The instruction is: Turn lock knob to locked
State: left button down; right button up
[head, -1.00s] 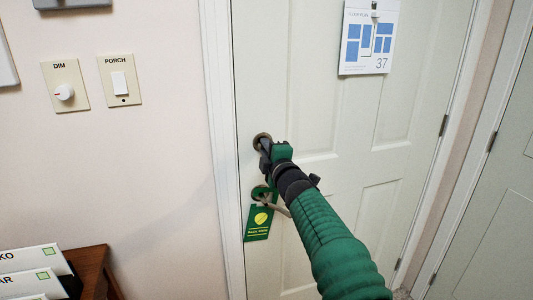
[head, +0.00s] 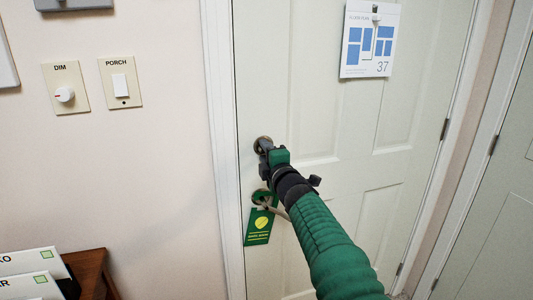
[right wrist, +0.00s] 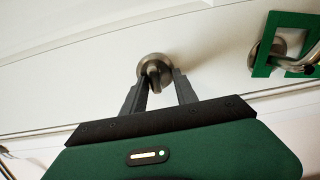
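The lock knob (right wrist: 154,72) is a round metal plate with a small thumb-turn on the white door (head: 310,110). In the head view only part of its round plate (head: 262,140) shows, behind my gripper. My right gripper (right wrist: 159,78) is at the knob, with one dark finger on each side of the thumb-turn. The fingers stand apart, and a narrow gap seems to show beside the thumb-turn; contact is hard to tell. The right gripper (head: 262,148) mostly covers the knob in the head view. My left gripper is out of view.
Below the knob, a green tag (head: 259,226) hangs on the door handle (head: 262,198), close under my right arm. A calendar sheet (head: 369,40) hangs on the door. A dimmer (head: 66,90) and porch switch (head: 121,84) are on the left wall. A wooden stand (head: 92,270) is lower left.

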jog(key=shift+r, duration=0.15)
jog(key=b+v, duration=1.1)
jog(key=v, duration=0.6)
jog(key=shift+w, duration=0.1)
